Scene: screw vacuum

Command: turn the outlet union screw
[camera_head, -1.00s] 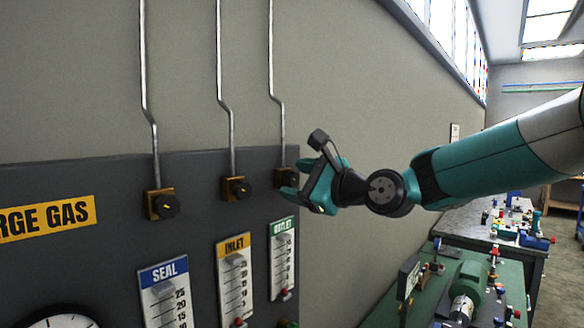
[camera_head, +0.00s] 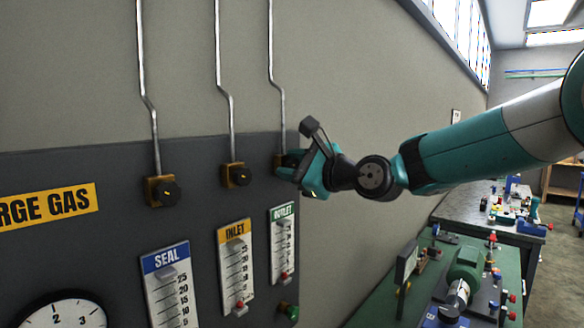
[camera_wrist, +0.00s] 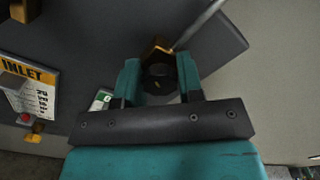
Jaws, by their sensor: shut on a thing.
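The outlet union screw is a round black knob (camera_wrist: 160,82) on a brass block (camera_wrist: 155,48) at the end of a thin metal pipe. It sits above the green-topped OUTLET gauge (camera_head: 283,245). My gripper (camera_head: 288,166) is at this screw in the head view and hides most of it; a bit of brass shows at its left. In the wrist view my gripper (camera_wrist: 160,80) has its two teal fingers on either side of the knob, shut on it.
The INLET screw (camera_head: 236,175) and the SEAL screw (camera_head: 162,191) stand on the same dark panel to the left. Pipes (camera_head: 275,60) run up the wall above them. A green bench (camera_head: 390,305) with a pump is at the lower right.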

